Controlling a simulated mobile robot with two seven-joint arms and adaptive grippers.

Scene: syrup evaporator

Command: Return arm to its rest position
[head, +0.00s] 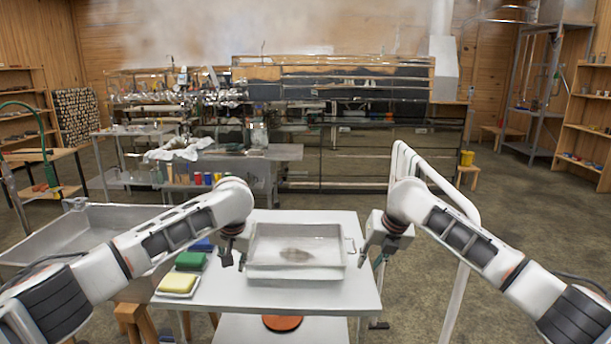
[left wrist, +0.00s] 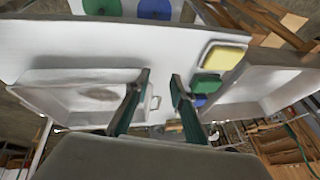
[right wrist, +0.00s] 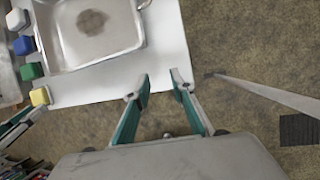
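Both of my arms reach forward over a white table (head: 350,296). My left gripper (head: 234,260) is open and empty, hanging between the metal pan and the sponges; its spread fingers show in the left wrist view (left wrist: 159,80). My right gripper (head: 371,258) is open and empty just right of the pan, near the table's right edge; the right wrist view (right wrist: 159,85) shows its fingers apart with floor beyond them. The rectangular metal pan (head: 265,271) sits on the table with a brown stain inside. Neither gripper appears to hold anything.
Yellow (head: 177,283), green (head: 190,260) and blue (head: 202,245) sponges line the table's left side. A metal sink (head: 95,225) stands left. A white rail (head: 452,200) rises at right. A large evaporator (head: 340,85) stands behind; open floor lies between.

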